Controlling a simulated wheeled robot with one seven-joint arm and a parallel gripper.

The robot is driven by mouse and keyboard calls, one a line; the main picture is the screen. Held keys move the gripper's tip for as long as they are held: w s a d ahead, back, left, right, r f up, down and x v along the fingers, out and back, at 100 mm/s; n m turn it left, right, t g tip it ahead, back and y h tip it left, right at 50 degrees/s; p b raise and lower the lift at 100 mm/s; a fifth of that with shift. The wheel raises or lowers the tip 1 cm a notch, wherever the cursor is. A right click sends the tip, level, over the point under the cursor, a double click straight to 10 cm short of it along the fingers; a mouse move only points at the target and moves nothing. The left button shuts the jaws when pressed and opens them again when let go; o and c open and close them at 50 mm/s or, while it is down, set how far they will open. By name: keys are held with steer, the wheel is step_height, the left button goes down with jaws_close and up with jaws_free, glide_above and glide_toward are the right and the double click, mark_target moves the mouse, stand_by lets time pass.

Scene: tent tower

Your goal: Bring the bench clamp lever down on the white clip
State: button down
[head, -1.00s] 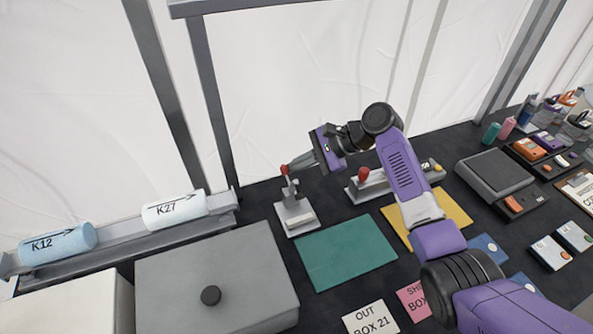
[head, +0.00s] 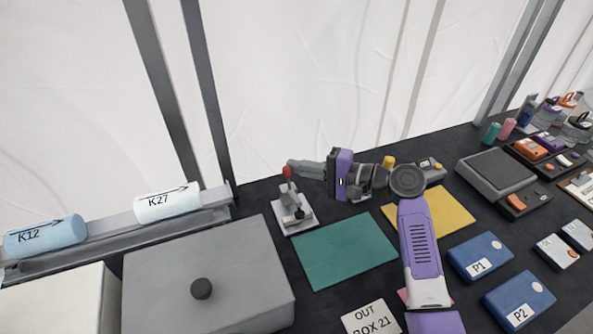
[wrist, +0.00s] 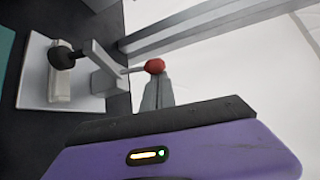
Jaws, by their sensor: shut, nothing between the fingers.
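The bench clamp (head: 280,222) stands on a pale base plate left of my gripper in the head view. Its lever stands up, with a red knob (head: 287,170) on top; the knob also shows in the wrist view (wrist: 154,66). A black-tipped plunger (wrist: 62,57) hangs over the white clip (wrist: 60,87) on the base plate (wrist: 35,70). Whether the plunger presses on the clip, I cannot tell. My gripper (head: 292,164) is shut and empty, its fingertips right at the red knob. Whether they touch it is unclear.
A grey lidded box (head: 245,280) stands in front left, and a rail with bottles K27 (head: 168,203) and K12 (head: 45,236) behind it. A green mat (head: 345,250) and a yellow mat (head: 450,212) lie flat to the right.

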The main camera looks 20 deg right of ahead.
steer(key=shift+s, duration=0.35)
steer(key=shift+s+b, duration=0.1)
steer(key=shift+b, duration=0.2)
stand_by(0.4)
